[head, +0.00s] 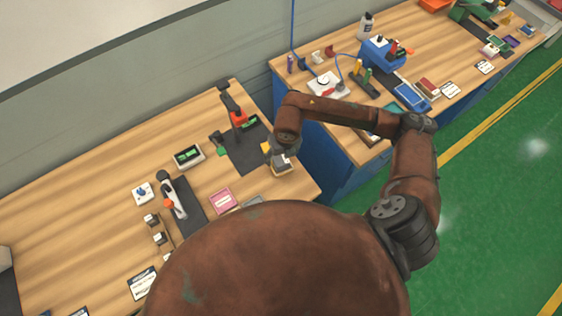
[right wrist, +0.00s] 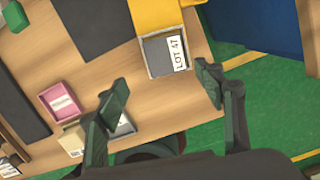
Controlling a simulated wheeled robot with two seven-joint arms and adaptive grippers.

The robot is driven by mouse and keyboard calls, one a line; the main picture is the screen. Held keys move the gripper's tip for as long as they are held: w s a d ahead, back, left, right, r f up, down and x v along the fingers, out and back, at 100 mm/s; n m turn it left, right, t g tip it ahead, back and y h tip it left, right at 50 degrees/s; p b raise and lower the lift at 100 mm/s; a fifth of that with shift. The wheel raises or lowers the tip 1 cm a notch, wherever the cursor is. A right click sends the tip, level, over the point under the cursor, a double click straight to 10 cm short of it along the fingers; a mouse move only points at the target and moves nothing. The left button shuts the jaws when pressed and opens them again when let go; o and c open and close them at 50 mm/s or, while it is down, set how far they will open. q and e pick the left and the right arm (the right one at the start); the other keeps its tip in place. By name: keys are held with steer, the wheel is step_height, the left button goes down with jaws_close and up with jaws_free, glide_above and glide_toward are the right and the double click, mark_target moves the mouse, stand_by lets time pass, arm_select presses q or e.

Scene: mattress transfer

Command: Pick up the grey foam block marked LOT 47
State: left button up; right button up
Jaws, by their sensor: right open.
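The grey foam block (right wrist: 158,58) with a white label reading LOT 47 shows in the right wrist view. It sits in a shallow light-coloured tray (right wrist: 150,72) near the edge of the wooden bench. My right gripper (right wrist: 161,90) is open and empty, its two dark fingers apart, with the block beyond the gap between them. In the head view my right gripper (head: 281,156) hangs over the tray (head: 284,171) near the bench's right corner and hides most of the block. My left gripper is not in view.
A yellow object (right wrist: 155,14) stands right beside the block's tray. A pink tray (head: 222,200) and a red-and-black device (head: 239,119) are on the same bench. A blue-sided second bench (head: 345,140) stands across a gap to the right. The green floor is clear.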

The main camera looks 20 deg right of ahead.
mark_target(281, 159)
steer(key=shift+w+d+f, duration=0.15)
steer(key=shift+d+f, duration=0.15)
steer(key=shift+d, duration=0.05)
steer(key=shift+w+d+f+p, duration=0.1)
steer(key=shift+w+f+p, duration=0.15)
steer(key=shift+f, duration=0.9)
steer(key=shift+w+a+f+p, duration=0.15)
steer(key=shift+w+f, duration=0.15)
steer(key=shift+f, duration=0.9)
steer(key=shift+w+d+f+p, duration=0.2)
steer(key=shift+w+f, duration=0.1)
steer(key=shift+f, duration=0.85)
steer(key=shift+c, duration=0.6)
steer(key=c, duration=1)
steer(key=shift+r, duration=0.1)
